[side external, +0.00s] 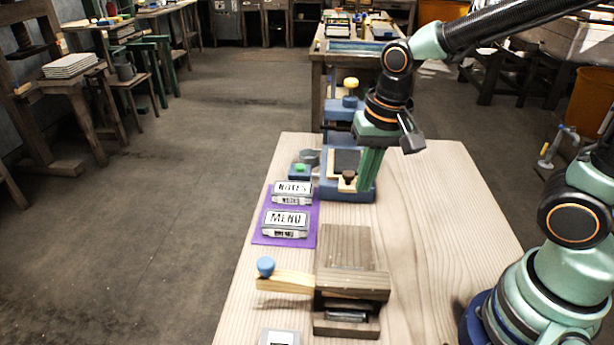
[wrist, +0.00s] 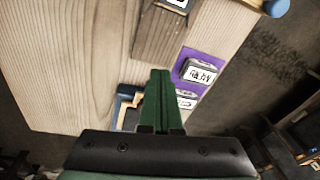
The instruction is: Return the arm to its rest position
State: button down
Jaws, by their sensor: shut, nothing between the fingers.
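My gripper (side external: 371,168) hangs over the far part of the wooden table (side external: 445,200), with its green fingers pointing down. It shows in the wrist view (wrist: 160,75) with the fingers pressed together and nothing between them. In the side view it stands in front of a blue press-like stand (side external: 362,193) with a yellow knob (side external: 351,84). The fingers hide part of this stand, and I cannot tell how far above the table their tips are. My arm reaches in from the right.
A purple mat (side external: 259,234) holds a MENU block (side external: 286,223) and a NOTES block (side external: 292,191). A brown wooden fixture (side external: 346,249) with a blue-knobbed handle (side external: 265,266) stands nearer. A small blue box with a green button (side external: 299,170) sits beside the stand. The table's right side is clear.

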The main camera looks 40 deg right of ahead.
jog(key=s+d+r+n+t, duration=0.3)
jog(key=d+r+n, duration=0.2)
jog(key=r, duration=0.3)
jog(key=shift+d+n+t, duration=0.15)
jog(key=shift+n+t, duration=0.25)
jog(key=shift+n, duration=0.2)
